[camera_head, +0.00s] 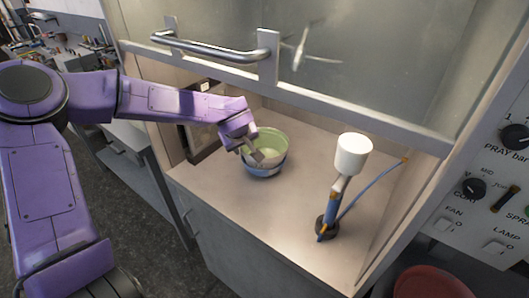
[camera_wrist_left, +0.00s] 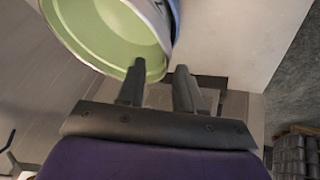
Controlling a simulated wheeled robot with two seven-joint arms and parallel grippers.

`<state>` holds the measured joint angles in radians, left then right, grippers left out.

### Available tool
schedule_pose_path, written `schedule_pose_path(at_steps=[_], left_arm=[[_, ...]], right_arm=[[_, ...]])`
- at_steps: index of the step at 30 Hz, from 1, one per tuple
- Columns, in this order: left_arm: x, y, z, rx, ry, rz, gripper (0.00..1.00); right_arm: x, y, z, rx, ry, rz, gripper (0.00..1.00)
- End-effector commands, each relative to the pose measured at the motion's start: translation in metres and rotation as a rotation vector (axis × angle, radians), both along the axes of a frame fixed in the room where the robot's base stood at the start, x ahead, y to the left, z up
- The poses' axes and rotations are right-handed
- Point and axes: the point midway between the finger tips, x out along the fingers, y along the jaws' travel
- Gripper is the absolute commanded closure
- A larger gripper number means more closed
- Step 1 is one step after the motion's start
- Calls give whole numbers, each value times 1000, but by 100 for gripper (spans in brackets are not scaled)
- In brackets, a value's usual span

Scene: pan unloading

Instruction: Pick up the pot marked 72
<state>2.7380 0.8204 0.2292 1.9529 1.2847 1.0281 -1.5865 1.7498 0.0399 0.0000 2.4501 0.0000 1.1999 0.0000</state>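A round pot (camera_head: 272,141) with a pale green inside and a white and blue outside stands on the floor of the booth. I cannot tell whether its blue lower part is a separate piece. No number 72 can be read on it. The pot shows large in the left wrist view (camera_wrist_left: 95,32). My left gripper (camera_head: 256,157) is at the pot's near-left rim. In the wrist view its two fingers (camera_wrist_left: 157,86) are apart, one over the green inside and the other by the outer side, with a gap between them. My right gripper is not in view.
A spray gun with a white cup (camera_head: 353,154) and a blue hose (camera_head: 372,183) stands right of the pot. The raised glass sash with its metal handle (camera_head: 215,50) hangs above my left forearm. The booth floor (camera_head: 235,195) in front of the pot is clear.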

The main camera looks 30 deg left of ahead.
Motion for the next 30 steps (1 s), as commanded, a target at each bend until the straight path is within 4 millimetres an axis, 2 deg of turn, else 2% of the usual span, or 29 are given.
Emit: schedule_pose_path(at_steps=[3, 6, 13, 14, 16, 17, 26, 30], left_arm=[[3, 4, -22, 0, 5, 3, 64], [8, 8, -32, 1, 3, 4, 64], [9, 9, -34, 1, 1, 4, 64], [9, 9, -34, 1, 1, 4, 71], [9, 9, -34, 1, 1, 4, 94], [9, 9, -34, 1, 1, 4, 100], [10, 9, -34, 1, -1, 5, 100], [10, 9, -27, 1, 0, 4, 100]], right_arm=[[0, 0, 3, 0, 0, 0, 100], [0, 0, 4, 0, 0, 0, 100], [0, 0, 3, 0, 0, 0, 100], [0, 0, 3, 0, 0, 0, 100], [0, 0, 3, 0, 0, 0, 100], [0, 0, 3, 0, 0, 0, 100], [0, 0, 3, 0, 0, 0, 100], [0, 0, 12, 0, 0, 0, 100]])
